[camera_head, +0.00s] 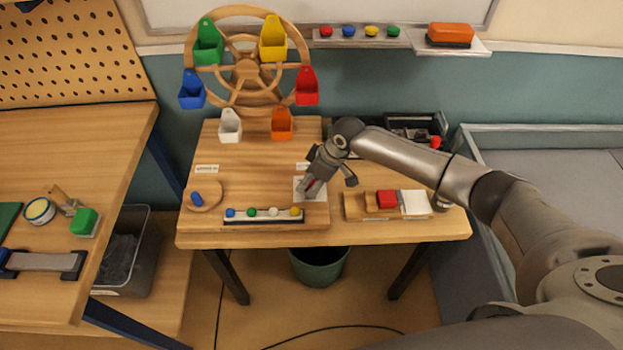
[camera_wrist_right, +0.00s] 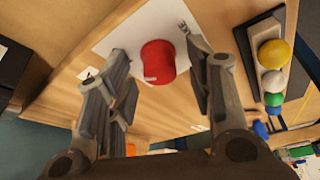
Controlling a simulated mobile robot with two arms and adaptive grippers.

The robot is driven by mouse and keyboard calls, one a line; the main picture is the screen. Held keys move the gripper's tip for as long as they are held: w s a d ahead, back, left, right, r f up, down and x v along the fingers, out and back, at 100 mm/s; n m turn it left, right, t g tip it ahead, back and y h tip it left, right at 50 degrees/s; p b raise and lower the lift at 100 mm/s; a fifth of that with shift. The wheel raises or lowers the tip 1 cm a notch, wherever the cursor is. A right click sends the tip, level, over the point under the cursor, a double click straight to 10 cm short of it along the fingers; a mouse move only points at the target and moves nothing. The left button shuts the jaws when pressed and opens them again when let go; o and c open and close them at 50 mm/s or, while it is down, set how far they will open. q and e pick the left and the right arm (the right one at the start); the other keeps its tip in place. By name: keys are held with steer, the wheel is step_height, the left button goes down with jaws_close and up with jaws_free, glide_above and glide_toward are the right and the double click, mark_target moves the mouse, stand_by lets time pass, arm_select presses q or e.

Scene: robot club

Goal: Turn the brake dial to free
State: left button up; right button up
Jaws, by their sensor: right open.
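The brake dial is a red round knob (camera_wrist_right: 157,60) on a white plate (camera_wrist_right: 125,35) in the right wrist view. A small pale mark shows at its lower left edge. My right gripper (camera_wrist_right: 155,48) is open, with one finger on each side of the dial and gaps visible between fingers and knob. In the head view my right gripper (camera_head: 312,184) points down over the white plate (camera_head: 299,190) and hides most of the dial. My left gripper is not in view.
A wooden wheel (camera_head: 247,68) with coloured buckets stands behind the dial. A rack of coloured balls (camera_head: 264,218) lies in front of it, beside a round wooden dish with a blue peg (camera_head: 197,199). A wooden tray (camera_head: 355,207) with a red block is at the right.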

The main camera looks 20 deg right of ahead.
steer(key=c, duration=1)
